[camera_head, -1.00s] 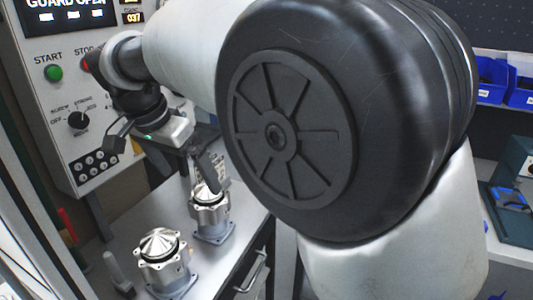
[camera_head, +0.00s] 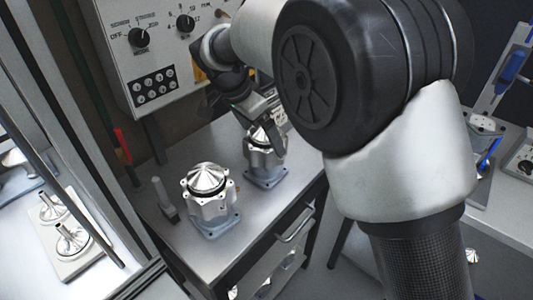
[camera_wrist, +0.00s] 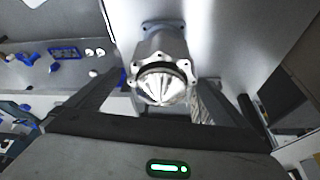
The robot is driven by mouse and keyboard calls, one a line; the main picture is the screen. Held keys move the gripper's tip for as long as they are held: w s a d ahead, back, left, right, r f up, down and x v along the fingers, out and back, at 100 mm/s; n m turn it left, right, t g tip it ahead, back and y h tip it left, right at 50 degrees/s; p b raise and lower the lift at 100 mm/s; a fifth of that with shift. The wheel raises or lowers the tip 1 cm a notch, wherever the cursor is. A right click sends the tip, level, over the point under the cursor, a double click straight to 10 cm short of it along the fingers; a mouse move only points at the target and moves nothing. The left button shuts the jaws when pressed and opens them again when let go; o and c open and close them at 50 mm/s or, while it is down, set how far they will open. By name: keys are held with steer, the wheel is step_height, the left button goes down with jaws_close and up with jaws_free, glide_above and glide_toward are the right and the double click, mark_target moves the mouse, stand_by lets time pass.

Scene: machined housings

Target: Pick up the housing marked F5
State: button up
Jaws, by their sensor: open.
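Two silver housings with cone tops and grey square bases stand upright on a metal cart top (camera_head: 205,255). The nearer housing (camera_head: 209,195) stands clear of my arm. The farther housing (camera_head: 265,165) is beneath my gripper (camera_head: 264,130), which partly hides its top. No F5 mark is legible on either housing. In the wrist view a housing (camera_wrist: 163,50) shows its flanged rim and cone between the two fingers of my open gripper (camera_wrist: 160,82). I cannot tell whether either finger touches it.
A grey upright post (camera_head: 164,198) stands left of the nearer housing. A control panel (camera_head: 150,50) rises behind the cart. A machine enclosure at left holds a plate (camera_head: 75,250) with metal parts. A drawer handle (camera_head: 296,225) is on the cart's front.

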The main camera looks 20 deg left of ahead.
steer(key=shift+a+x, duration=0.2)
steer(key=shift+x, duration=2.8)
steer(key=c, duration=1.6)
steer(key=shift+w+r, duration=0.1)
steer(key=c, duration=0.3)
steer(key=shift+r, duration=0.1)
